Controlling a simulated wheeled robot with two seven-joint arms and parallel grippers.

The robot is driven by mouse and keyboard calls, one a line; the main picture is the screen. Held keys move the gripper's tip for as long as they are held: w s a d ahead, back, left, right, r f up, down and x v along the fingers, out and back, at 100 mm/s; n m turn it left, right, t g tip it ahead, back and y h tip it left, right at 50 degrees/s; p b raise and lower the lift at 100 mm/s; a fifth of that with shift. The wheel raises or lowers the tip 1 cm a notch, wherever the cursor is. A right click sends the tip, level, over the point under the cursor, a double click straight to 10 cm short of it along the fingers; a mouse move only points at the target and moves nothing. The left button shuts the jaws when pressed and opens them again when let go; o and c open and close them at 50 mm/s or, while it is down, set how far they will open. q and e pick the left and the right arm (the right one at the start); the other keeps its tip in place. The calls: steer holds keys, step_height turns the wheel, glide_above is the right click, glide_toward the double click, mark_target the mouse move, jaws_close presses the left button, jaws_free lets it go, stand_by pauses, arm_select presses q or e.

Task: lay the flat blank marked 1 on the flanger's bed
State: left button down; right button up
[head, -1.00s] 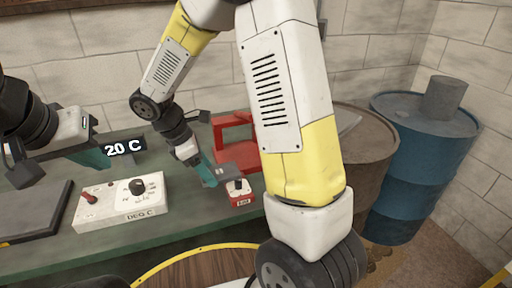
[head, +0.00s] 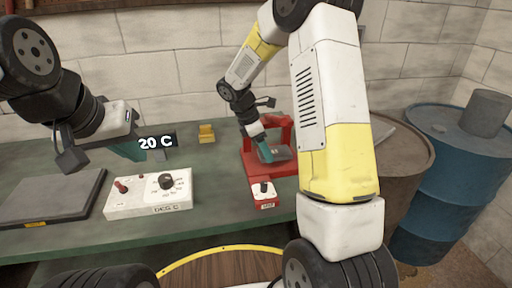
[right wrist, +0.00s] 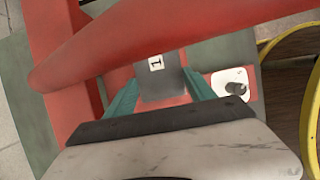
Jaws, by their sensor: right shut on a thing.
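The flat blank is a grey plate with a white label reading 1 (right wrist: 161,82). It also shows in the head view (head: 282,154). My right gripper (right wrist: 160,94) is shut on it, one teal finger at each side. In the head view this gripper (head: 264,152) holds the blank inside the red flanger (head: 248,155), over its bed. The flanger's red bar crosses close in front in the right wrist view. I cannot tell whether the blank touches the bed. My left gripper (head: 125,149) is above the bench behind the control box; its finger gap is unclear.
A white control box (head: 150,200) with a knob stands on the green bench (head: 235,218), with a dark plate (head: 48,196) to its left. A 20 C display (head: 157,142) and a small yellow block (head: 206,133) are behind. A small red-and-white switch box (head: 264,195) stands before the flanger.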

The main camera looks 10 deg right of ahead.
steer(key=shift+s+a+f, duration=0.1)
steer(key=shift+a+f, duration=0.05)
steer(key=shift+f, duration=1.25)
steer(key=shift+f, duration=0.15)
steer(key=o, duration=1.7)
steer(key=v, duration=1.1)
steer(key=shift+s+d+r+m+t+y, duration=0.35)
steer(key=shift+s+r+m+t+y, duration=0.75)
steer(key=shift+s+r+m, duration=1.75)
steer(key=shift+s+d+r+m+t+y, duration=0.35)
steer(key=shift+s+r+m+t+y, duration=0.75)
steer(key=shift+s+m, duration=3.05)
steer(key=shift+s+d+r+m+t+y, duration=0.35)
steer(key=shift+s+r+m+t+y, duration=1.25)
steer(key=shift+s, duration=3.45)
